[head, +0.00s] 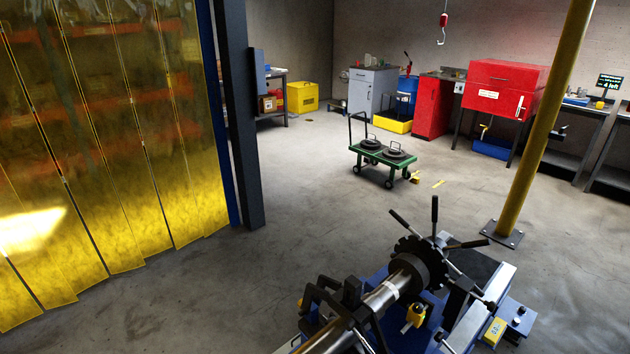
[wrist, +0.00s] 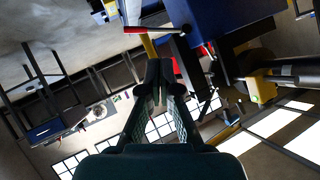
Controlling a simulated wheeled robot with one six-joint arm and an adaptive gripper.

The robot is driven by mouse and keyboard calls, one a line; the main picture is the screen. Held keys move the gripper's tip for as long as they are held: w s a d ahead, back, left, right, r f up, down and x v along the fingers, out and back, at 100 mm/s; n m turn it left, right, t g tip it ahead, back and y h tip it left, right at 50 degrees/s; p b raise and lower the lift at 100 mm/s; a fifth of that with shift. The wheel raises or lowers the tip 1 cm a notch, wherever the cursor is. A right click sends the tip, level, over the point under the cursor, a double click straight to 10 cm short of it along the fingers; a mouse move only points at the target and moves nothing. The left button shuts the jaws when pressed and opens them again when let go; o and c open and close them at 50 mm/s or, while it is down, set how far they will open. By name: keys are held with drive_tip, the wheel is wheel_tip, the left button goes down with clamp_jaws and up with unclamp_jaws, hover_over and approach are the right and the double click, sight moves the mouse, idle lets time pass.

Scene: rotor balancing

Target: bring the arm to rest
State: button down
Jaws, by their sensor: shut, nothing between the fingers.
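My gripper (wrist: 160,74) shows in the wrist view with its dark fingertips together and nothing between them. Its dark green body fills the bottom middle of that view. I cannot make out my gripper in the head view. The head view shows the balancing machine (head: 372,272) at the bottom, with a steel shaft (head: 385,291) and a dark toothed rotor disc (head: 420,261) with black rods standing out from it. In the wrist view the room appears steeply tilted, and my gripper touches nothing that I can see.
A yellow strip curtain (head: 110,140) and a dark post (head: 240,120) stand at the left. A yellow pole (head: 545,115) stands at the right. A green cart (head: 383,158) with dark weights stands mid-floor. Benches and a red cabinet (head: 503,88) line the back. Open floor lies left of the machine.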

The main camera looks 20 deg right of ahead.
drive_tip(key=s+a+r+n+t+y, duration=0.25)
drive_tip(key=s+a+r, duration=0.2)
drive_tip(key=a, duration=0.55)
drive_tip(key=s+a+r+n+t+y, duration=0.1)
drive_tip(key=s+a+r+n, duration=0.25)
drive_tip(key=s+a, duration=0.45)
drive_tip(key=s+a+r+n+y, duration=0.1)
drive_tip(key=s+a+r+n, duration=0.1)
drive_tip(key=r, duration=0.4)
drive_tip(key=s+a+r+n+t+y, duration=0.1)
drive_tip(key=s+a+r+n+y, duration=0.1)
drive_tip(key=s+a+r, duration=0.3)
drive_tip(key=s+a+r+n+t+y, duration=0.1)
drive_tip(key=s+a+r+n+y, duration=0.1)
drive_tip(key=r, duration=0.5)
drive_tip(key=shift+s+a+r+n, duration=0.35)
drive_tip(key=shift+s+a+n, duration=0.35)
drive_tip(key=shift+s+a, duration=0.25)
